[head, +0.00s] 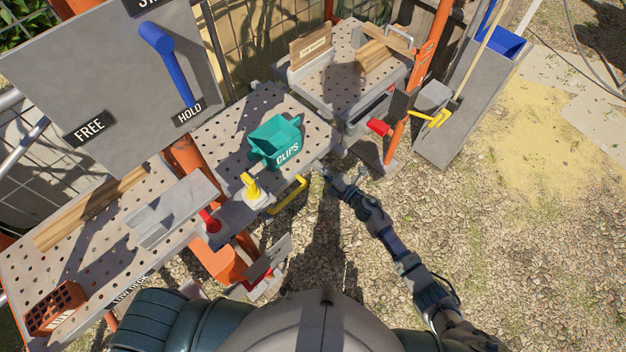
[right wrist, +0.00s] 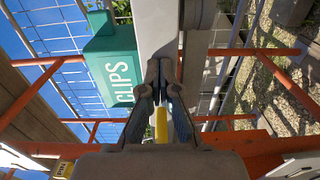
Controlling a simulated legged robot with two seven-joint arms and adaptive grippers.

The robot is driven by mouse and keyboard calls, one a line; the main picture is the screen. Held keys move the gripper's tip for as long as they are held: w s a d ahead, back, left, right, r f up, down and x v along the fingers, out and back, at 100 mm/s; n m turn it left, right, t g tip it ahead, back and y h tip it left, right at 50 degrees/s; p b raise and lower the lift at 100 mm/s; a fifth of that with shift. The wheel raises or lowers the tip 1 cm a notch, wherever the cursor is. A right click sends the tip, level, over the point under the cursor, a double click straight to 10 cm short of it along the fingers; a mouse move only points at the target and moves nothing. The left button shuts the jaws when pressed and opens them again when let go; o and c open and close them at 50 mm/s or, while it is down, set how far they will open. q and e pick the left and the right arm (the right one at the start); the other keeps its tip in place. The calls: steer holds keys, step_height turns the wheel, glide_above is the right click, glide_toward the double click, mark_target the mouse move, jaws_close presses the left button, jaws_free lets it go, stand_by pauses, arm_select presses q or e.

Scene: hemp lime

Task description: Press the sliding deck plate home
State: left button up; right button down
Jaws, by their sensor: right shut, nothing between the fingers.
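The perforated grey deck plate (head: 225,130) in the middle carries a teal CLIPS bin (head: 275,137); its letters also show in the right wrist view (right wrist: 122,82). My right gripper (head: 330,178) is by the plate's front right corner in the head view. I cannot tell whether it touches the plate. In the right wrist view my right gripper (right wrist: 162,64) has its fingers together, empty, pointing at a pale grey edge (right wrist: 153,25). A yellow bar (right wrist: 161,125) shows behind the fingers. My left gripper is not in view.
A yellow handle (head: 290,197) and yellow lever (head: 250,186) stand at the middle plate's front. A second deck (head: 345,72) stands behind right. Gravel (head: 480,230) at right is open.

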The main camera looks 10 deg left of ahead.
mark_target(305, 156)
steer(key=shift+x, duration=1)
steer(key=shift+w+a+b, duration=0.1)
steer(key=shift+a+b, duration=0.2)
steer(key=shift+b, duration=0.1)
steer(key=shift+w+a, duration=0.1)
steer(key=shift+b+x, duration=0.75)
steer(key=shift+x, duration=0.95)
